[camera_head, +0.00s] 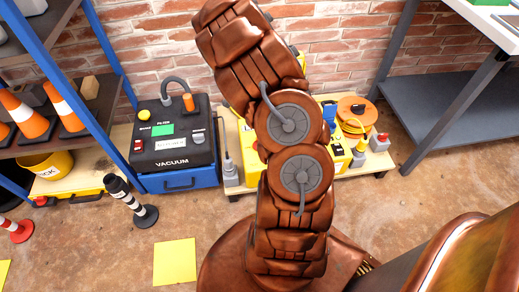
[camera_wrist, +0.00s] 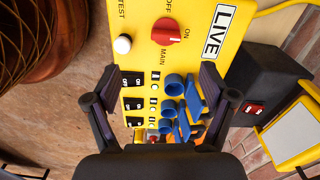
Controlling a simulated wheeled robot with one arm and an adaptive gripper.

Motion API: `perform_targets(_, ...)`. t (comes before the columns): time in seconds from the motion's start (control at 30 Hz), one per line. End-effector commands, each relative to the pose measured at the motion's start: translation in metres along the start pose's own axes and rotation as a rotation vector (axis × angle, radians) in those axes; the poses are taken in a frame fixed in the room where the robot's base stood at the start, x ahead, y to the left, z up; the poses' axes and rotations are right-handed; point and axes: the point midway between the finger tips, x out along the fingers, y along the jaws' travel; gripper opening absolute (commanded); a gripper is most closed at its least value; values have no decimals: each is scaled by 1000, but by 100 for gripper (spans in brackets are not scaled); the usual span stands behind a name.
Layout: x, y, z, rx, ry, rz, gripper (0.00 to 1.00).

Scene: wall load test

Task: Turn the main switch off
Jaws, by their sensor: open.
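The main switch (camera_wrist: 167,31) is a round red knob on a yellow panel (camera_wrist: 140,50) in the wrist view, with OFF, ON and MAIN printed around it. Its exact pointing is hard to make out. My gripper (camera_wrist: 158,78) is open, its two dark fingers spread apart with nothing held between them. The knob lies beyond the fingertips, toward the top of the wrist view. In the head view my arm hides the gripper and the knob; only part of the yellow equipment (camera_head: 337,152) shows behind it.
The panel also carries a white button (camera_wrist: 123,44), black ON/OFF switches (camera_wrist: 132,80), blue plugs (camera_wrist: 175,88) and a LIVE label (camera_wrist: 216,31). A black box with a red rocker switch (camera_wrist: 255,108) stands beside it. A vacuum (camera_head: 172,145) stands left of my arm.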

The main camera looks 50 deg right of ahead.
Motion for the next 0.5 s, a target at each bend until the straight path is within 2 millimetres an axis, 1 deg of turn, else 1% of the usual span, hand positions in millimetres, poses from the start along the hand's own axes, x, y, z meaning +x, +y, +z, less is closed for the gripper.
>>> perform_targets(0.03, 26, -3, -6, 35, -3, 1, 83)
perform_targets(0.1, 42, -7, -11, 77, -6, -4, 83)
perform_targets(0.2, 55, -9, -15, 114, -10, -6, 83)
perform_targets(0.37, 68, -10, -16, 133, -13, -5, 83)
perform_targets(0.5, 87, -9, -16, 131, -13, -3, 83)
